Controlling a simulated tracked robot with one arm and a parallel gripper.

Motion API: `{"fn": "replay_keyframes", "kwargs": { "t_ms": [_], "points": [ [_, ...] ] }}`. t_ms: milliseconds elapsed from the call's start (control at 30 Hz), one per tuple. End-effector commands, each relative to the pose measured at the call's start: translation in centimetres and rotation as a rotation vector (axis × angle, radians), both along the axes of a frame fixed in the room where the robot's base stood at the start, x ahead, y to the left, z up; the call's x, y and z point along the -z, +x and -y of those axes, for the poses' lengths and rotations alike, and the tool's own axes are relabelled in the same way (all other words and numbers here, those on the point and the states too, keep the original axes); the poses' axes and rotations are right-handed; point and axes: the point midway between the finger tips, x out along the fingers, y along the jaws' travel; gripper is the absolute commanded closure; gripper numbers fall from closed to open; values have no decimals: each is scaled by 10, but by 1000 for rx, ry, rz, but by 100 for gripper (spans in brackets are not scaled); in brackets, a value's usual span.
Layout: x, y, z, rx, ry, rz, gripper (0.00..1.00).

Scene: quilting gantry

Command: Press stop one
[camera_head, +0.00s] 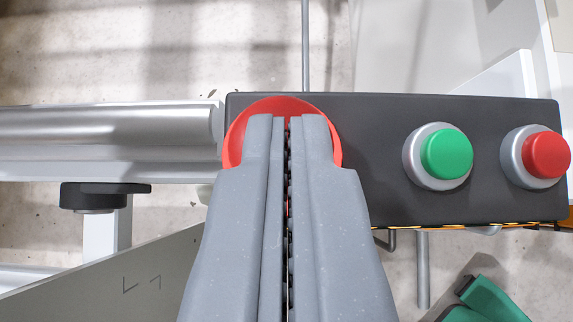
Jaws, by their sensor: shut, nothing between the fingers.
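A dark control box (372,135) spans the middle and right of the view. A large round red button (236,140) sits at its left end, mostly hidden behind my gripper. A green button (447,154) in a silver ring is right of it, and a smaller red button (547,155) in a silver ring is at the right end. My gripper (288,118) is shut and empty, its tips overlapping the large red button. I cannot tell whether the tips touch it.
A silver metal tube (110,130) runs left from the box, with a black knob (100,195) below it. A grey panel (110,275) crosses the lower left. A green object (488,300) lies at the lower right. Pale floor shows at the upper left.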

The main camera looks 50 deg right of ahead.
Motion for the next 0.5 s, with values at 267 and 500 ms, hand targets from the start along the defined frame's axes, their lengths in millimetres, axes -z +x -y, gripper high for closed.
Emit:
{"fn": "replay_keyframes", "kwargs": {
  "t_ms": [267,500],
  "points": [
    [-32,0,1,0,-1,7,100],
    [-48,-8,-7,1,-1,11,100]
  ]
}}
